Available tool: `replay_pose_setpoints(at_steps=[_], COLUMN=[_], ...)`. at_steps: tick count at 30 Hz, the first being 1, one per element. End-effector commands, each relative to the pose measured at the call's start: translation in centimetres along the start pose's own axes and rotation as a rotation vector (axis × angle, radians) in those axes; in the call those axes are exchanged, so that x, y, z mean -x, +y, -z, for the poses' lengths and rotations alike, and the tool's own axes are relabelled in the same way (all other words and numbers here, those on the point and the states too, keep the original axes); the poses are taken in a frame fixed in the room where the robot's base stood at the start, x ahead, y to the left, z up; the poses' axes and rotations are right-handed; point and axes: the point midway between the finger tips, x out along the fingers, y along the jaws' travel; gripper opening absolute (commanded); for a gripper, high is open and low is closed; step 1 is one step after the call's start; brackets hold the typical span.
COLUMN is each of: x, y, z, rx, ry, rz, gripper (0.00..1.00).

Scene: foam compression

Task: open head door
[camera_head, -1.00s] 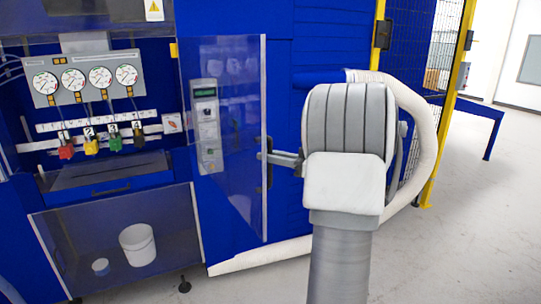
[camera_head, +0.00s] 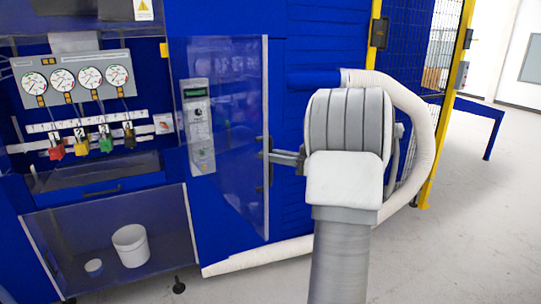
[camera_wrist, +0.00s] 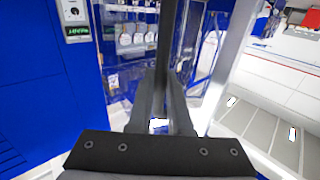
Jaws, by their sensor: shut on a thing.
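The head door (camera_head: 226,130) is a clear panel with a pale right edge, standing out from the blue machine in the head view. Its dark handle (camera_head: 264,182) is on that right edge. My gripper (camera_head: 276,157) reaches in from the right and is shut on the handle at the door's edge. In the wrist view my gripper's fingers (camera_wrist: 160,105) close around a dark upright bar (camera_wrist: 168,35), the handle. The exact contact is partly hidden by the fingers. My arm covers part of the machine to the right of the door.
A control panel (camera_head: 197,125) shows to the left, through the door. Gauges (camera_head: 90,82) and coloured valves (camera_head: 80,145) are further left. A white bucket (camera_head: 131,245) stands below. A yellow post (camera_head: 448,100) rises at the right, with open floor (camera_head: 470,240) beyond.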

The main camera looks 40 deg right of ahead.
Motion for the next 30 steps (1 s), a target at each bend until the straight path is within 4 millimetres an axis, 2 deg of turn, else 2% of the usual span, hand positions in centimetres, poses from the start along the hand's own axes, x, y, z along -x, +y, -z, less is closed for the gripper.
replay_pose_setpoints(at_steps=[5, 6, 10, 20, 25, 30], x=[0.0, 0.0, 0.0, 0.5, 3.1, 7.2], y=[0.0, 0.0, 0.0, 0.0, 0.1, 0.1], z=[0.0, 0.0, 0.0, 0.0, -0.1, -0.1], rx=[0.001, 0.001, 0.001, 0.001, 0.001, 0.002], ry=[0.001, 0.001, 0.000, 0.000, -0.001, 0.000], rz=[0.001, 0.001, 0.001, -0.002, -0.005, -0.005], gripper=[0.00, 0.24, 0.47, 0.47, 0.47, 0.47])
